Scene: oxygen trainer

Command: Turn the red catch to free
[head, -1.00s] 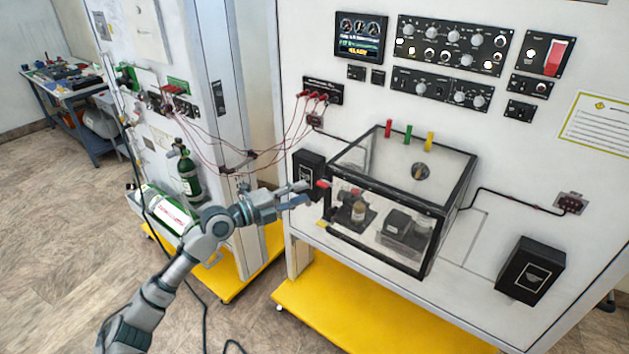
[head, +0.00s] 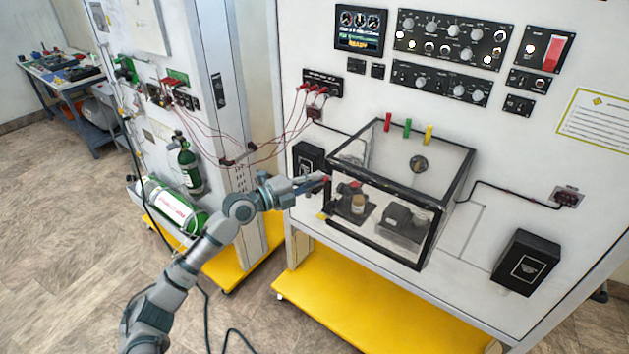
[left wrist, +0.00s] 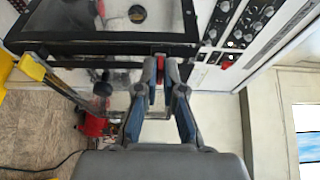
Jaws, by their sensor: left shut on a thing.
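The red catch (head: 327,179) is at the front left upper edge of the clear black-framed box (head: 447,222). My left gripper (head: 321,181) is at the catch, its arm reaching in from the left. In the left wrist view, the fingers of the left gripper (left wrist: 160,76) are closed on the red catch (left wrist: 160,63), which shows as a small red strip between the fingertips. The fingers partly hide it, so its turn position cannot be told. My right gripper is in neither view.
Red, green and yellow tabs stand along the box's rear top edge. A small yellow piece (head: 321,216) sits at its lower left corner. A black box (head: 309,160) is mounted close behind my gripper. Red cables hang left of it. A yellow base (head: 350,305) lies below.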

